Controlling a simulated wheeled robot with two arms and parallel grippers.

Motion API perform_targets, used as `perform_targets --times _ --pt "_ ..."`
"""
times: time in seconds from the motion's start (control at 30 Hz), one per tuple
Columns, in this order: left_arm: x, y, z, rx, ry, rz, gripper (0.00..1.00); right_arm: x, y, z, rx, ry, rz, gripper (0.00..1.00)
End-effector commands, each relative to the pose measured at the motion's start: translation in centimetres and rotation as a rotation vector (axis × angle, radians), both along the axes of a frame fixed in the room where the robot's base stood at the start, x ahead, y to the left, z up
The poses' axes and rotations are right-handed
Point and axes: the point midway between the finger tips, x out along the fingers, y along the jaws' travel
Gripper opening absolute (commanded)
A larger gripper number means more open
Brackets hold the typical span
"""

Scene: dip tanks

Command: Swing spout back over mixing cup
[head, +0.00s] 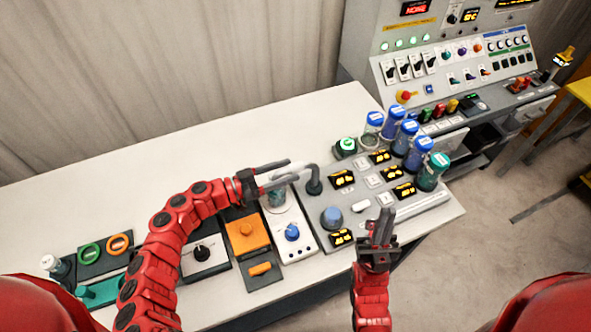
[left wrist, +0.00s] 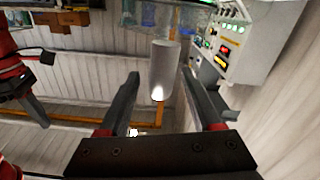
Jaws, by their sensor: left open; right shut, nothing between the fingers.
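The spout (head: 314,174) is a grey bent tube rising from a dark round base on the grey panel, its bend pointing left toward my left gripper. My left gripper (head: 293,171) is open, its fingers pointing right at the spout's bend. In the left wrist view a grey cylinder (left wrist: 163,72), perhaps part of the spout, shows between and beyond the open fingers (left wrist: 160,82); contact cannot be told. The mixing cup (head: 277,198), clear with teal contents, stands below my left gripper, partly hidden by it. My right gripper (head: 382,216) is shut and empty above the panel's front.
The grey panel (head: 365,208) carries lit displays and a blue knob (head: 331,217). Several blue-capped bottles and a teal one (head: 432,172) stand at its right. An orange box (head: 246,232) and a blue-knobbed unit (head: 291,233) are at the front. The table's back left is clear.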

Motion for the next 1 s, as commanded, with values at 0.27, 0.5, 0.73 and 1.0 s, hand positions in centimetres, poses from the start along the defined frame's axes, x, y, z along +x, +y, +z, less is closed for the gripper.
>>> perform_targets --times 0.27,0.5,0.73,1.0 --pt "1.1 -2.8 -0.1 0.000 0.000 -0.002 0.66 0.0 0.0 -1.0 0.000 0.000 0.000 0.00" --pt "1.2 -3.0 0.0 0.000 0.001 -0.001 0.66 0.0 0.0 -1.0 0.000 0.000 0.000 0.00" --pt "1.2 -3.0 0.0 0.001 0.000 -0.001 0.35 0.0 0.0 -1.0 0.000 0.000 0.000 0.00" --pt "1.2 -3.0 0.0 0.001 0.000 0.000 0.00 0.0 0.0 -1.0 0.000 0.000 0.000 0.00"
